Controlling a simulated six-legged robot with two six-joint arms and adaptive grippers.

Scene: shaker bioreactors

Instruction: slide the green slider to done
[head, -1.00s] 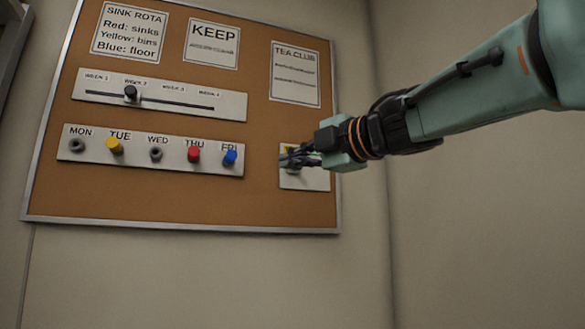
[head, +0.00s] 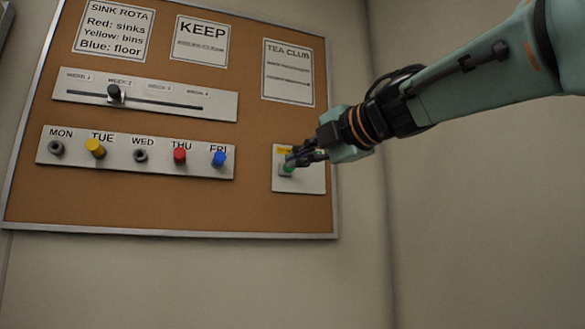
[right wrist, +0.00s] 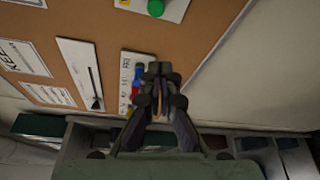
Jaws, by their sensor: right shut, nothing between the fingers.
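The green slider (head: 288,169) is a round green knob on a small white plate (head: 312,181) at the lower right of the corkboard. It sits at the plate's left side, below a yellow label (head: 284,150). The knob also shows at the top edge of the right wrist view (right wrist: 156,8). My right gripper (head: 292,160) overlaps the plate in the head view, just above the knob. Its fingers are shut and empty, with the tips (right wrist: 158,72) apart from the knob in the wrist view. The lettering on the plate is too small to read. My left gripper is not in view.
Left of the plate is a peg strip (head: 120,165) with day names and coloured pegs. Above it is a week slider strip (head: 210,108) with a black knob. Paper notices such as the tea club sheet (head: 288,75) hang higher. Bare wall lies right of the board.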

